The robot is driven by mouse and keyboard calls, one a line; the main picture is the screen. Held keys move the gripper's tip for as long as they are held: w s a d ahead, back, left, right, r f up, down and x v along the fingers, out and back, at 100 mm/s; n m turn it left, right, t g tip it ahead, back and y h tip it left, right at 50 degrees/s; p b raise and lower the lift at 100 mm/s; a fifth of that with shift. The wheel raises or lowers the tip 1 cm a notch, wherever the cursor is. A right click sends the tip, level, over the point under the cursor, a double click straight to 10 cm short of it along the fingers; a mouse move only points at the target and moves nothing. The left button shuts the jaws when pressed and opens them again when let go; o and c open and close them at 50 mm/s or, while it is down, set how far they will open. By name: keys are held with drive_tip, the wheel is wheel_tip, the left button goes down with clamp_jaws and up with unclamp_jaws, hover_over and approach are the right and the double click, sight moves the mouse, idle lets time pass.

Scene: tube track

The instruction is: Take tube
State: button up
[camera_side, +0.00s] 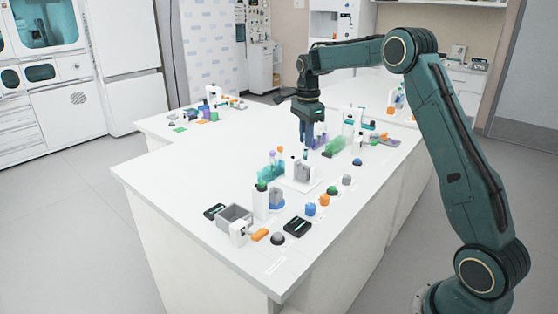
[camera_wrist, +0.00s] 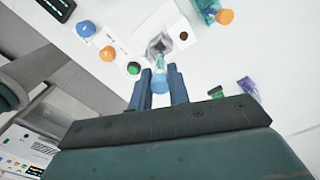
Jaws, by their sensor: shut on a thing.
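In the wrist view, a slim clear tube (camera_wrist: 158,66) with a blue cap (camera_wrist: 159,84) stands between the fingers of my gripper (camera_wrist: 159,88). The fingers are shut on the tube at its capped end. The tube's far end points toward the dark opening of a grey holder (camera_wrist: 160,47) on a white plate; I cannot tell whether it is still inside. In the side view, my gripper (camera_side: 313,143) points down above the grey holder (camera_side: 302,171) and its white plate (camera_side: 303,185). The tube is small there and hard to make out.
A grey open box (camera_side: 235,214) is near the front.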

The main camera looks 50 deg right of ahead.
wheel_tip(320, 180, up, 14)
idle(0.5)
drive_tip(key=shift+f, duration=0.1)
idle(0.5)
